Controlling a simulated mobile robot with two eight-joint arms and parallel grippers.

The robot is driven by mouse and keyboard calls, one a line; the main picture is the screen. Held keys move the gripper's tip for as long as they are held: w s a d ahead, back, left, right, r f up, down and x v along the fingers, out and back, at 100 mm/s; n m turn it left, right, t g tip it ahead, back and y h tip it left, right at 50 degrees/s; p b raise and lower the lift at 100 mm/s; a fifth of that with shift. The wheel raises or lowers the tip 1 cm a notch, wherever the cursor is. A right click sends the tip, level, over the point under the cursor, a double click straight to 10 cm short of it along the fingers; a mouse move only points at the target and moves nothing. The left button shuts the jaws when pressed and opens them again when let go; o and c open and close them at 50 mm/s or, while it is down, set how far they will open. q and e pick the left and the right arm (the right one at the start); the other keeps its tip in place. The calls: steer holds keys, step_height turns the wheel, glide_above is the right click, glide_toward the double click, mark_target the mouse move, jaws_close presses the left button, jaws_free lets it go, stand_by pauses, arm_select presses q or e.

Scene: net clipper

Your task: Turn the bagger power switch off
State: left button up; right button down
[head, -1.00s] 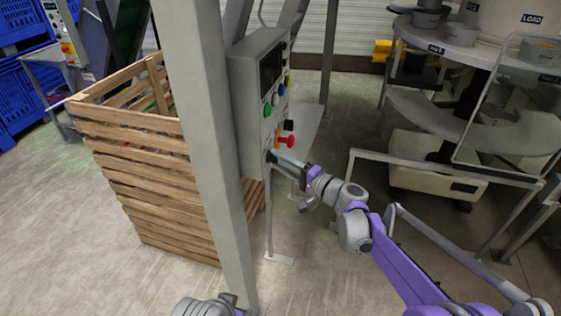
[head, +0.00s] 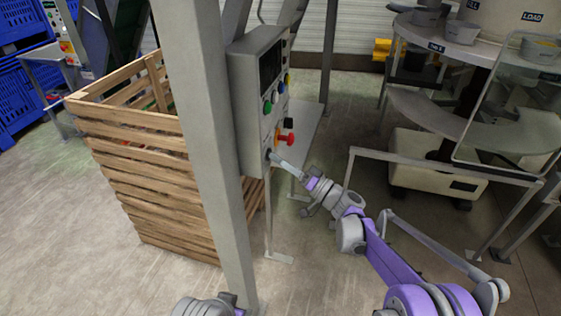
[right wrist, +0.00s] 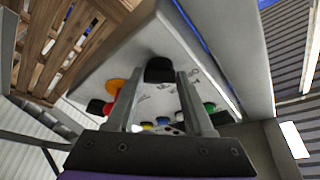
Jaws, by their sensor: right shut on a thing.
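The bagger control box (head: 246,105) is a grey cabinet fixed beside a grey post. It carries coloured buttons, a red button (head: 285,139) and a black knob low on its front. In the right wrist view the black knob (right wrist: 159,69) sits between the two fingertips of my right gripper (right wrist: 160,80). In the head view my right gripper (head: 277,158) reaches the lower front of the box, and its fingers mostly hide that knob. I cannot read the knob's position. My left gripper is not visible; only a piece of my left arm shows at the bottom edge.
A wooden slatted crate (head: 140,165) stands left, behind the grey post (head: 205,150). A round weighing machine (head: 450,130) with a low metal rail (head: 440,163) is at the right. Blue crates (head: 20,95) are at the far left. Open floor lies in front.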

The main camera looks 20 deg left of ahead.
stand_by(0.5)
steer(key=shift+c, duration=1.4)
jaws_free()
steer(key=b+v, duration=0.1)
steer(key=v, duration=0.9)
steer(key=shift+d, duration=0.4)
steer(key=shift+s+f, duration=0.1)
steer(key=shift+s, duration=0.05)
